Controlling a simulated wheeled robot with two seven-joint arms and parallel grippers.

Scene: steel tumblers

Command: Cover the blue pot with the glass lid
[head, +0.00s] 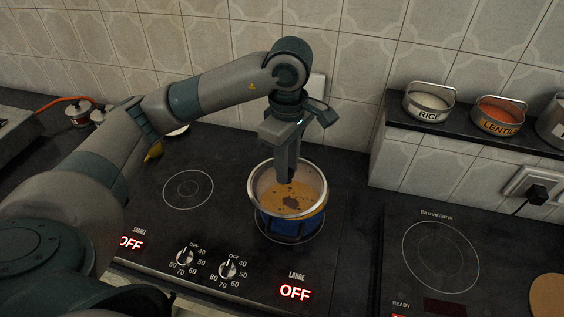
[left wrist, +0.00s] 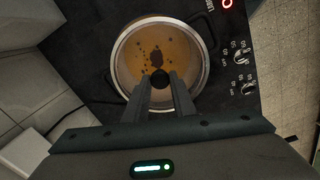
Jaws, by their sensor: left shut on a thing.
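The blue pot (head: 290,226) stands on the large burner of the black hob, with orange-brown food and dark bits showing inside. My left gripper (head: 286,178) points straight down over the middle of the pot. In the left wrist view its fingers (left wrist: 160,88) are shut on a round black knob (left wrist: 159,78), which looks like that of the glass lid (left wrist: 136,58). The clear glass is hard to make out over the food. The lid looks roughly centred on the pot; I cannot tell whether it touches the rim. My right gripper is not in view.
The small burner (head: 188,189) to the left is empty. Control knobs (head: 228,268) line the hob's front. A second hob (head: 441,257) is at the right. A raised shelf (head: 455,128) carries tins marked rice (head: 428,103) and lentils (head: 497,116). A tiled wall stands behind.

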